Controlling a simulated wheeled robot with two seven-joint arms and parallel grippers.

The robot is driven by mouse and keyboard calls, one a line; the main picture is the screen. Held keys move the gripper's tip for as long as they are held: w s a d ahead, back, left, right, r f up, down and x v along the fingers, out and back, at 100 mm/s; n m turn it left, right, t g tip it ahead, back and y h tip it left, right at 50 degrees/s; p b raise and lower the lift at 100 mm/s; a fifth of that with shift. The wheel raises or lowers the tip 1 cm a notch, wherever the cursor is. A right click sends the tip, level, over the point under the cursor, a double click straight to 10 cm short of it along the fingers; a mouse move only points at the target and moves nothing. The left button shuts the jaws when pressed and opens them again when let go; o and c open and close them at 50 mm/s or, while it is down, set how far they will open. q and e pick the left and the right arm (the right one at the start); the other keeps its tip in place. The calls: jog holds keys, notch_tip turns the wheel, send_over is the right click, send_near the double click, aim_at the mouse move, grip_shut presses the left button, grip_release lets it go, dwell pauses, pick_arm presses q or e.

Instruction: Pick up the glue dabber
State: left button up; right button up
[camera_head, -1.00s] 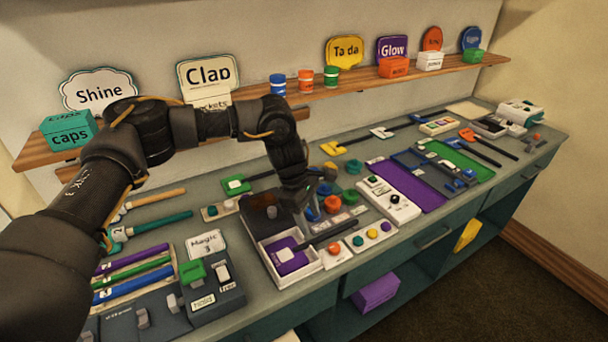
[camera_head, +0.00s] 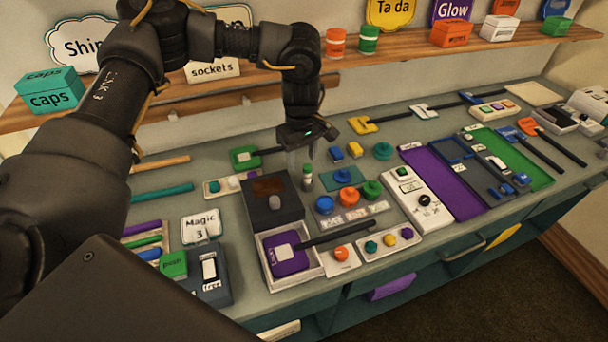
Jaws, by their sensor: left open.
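Nothing shows between the fingers. I cannot tell whether a finger touches the bottle. My right gripper is not in view.
A dark box (camera_head: 262,203) and a white tray with a purple block (camera_head: 289,260) stand in front of the bottle. Round blue, orange and green pots (camera_head: 372,189) stand to its right. A wooden shelf (camera_head: 400,60) runs along the wall behind.

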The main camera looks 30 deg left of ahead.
aim_at(306, 167)
pick_arm(q)
jog(key=w+f, duration=0.2)
jog(key=shift+w+d+f, duration=0.2)
jog(key=shift+w+f, duration=0.1)
jog(key=shift+w+f+g, duration=0.3)
jog(key=shift+w+f, duration=0.05)
jog(key=shift+w, duration=0.25)
jog(key=shift+s+a+f+p, duration=0.3)
jog(key=shift+f+p, duration=0.25)
jog(key=shift+p, duration=0.35)
jog(key=shift+s+f+p, duration=0.3)
jog(key=shift+f+p, duration=0.05)
jog(key=shift+f, duration=0.2)
jog(key=shift+w+d+f, duration=0.1)
jog(key=shift+w+f, duration=0.05)
jog(key=shift+f, duration=0.5)
jog(key=shift+w+d+f, duration=0.1)
jog(key=shift+w+f, duration=0.05)
jog(key=shift+f, duration=0.45)
jog(key=shift+s+a+r, duration=0.1)
jog(key=shift+s, duration=0.05)
jog(key=shift+c, duration=1.1)
grip_shut()
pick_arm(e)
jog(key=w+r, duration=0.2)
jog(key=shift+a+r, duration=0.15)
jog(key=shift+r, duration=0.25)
